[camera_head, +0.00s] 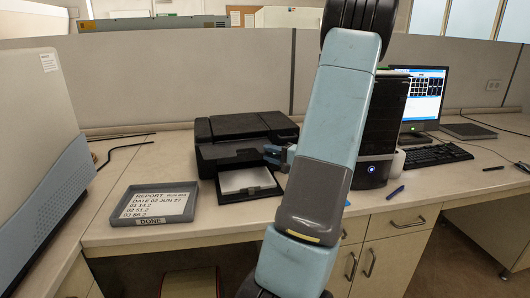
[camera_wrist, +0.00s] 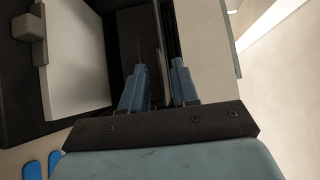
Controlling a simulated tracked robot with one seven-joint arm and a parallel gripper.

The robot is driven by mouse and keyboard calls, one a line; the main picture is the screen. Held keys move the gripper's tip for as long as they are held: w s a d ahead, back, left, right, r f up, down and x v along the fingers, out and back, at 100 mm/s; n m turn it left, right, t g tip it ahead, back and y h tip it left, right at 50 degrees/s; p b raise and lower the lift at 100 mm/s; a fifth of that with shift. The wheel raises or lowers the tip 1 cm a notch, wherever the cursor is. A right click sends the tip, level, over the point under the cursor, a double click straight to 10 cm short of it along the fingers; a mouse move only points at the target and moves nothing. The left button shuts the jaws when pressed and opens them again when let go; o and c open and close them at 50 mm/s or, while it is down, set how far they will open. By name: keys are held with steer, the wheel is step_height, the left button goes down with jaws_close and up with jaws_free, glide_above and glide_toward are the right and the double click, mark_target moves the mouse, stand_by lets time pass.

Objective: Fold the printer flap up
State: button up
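The black printer (camera_head: 240,138) stands on the desk. A dark tray-like flap (camera_head: 250,196) lies folded down flat at its front, with a white sheet (camera_head: 245,180) on it. In the wrist view the sheet (camera_wrist: 75,60) shows at the upper left, inside a dark frame (camera_wrist: 48,128). My gripper (camera_head: 275,155) is at the right front side of the printer, partly hidden by my arm. In the wrist view my gripper (camera_wrist: 160,82) has its two blue fingers apart, with a thin dark upright edge (camera_wrist: 162,45) between or just beyond them. I cannot tell whether they touch it.
A grey tray (camera_head: 152,221) marked DONE holds a report sheet (camera_head: 156,204) left of the printer. A large grey machine (camera_head: 40,150) stands far left.

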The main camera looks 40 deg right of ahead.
mark_target(264, 151)
steer(key=shift+x, duration=1.55)
steer(key=shift+c, duration=0.3)
jaws_close()
steer(key=shift+f, duration=0.1)
steer(key=shift+s+d, duration=0.1)
steer(key=shift+d, duration=0.15)
steer(key=shift+a, duration=0.1)
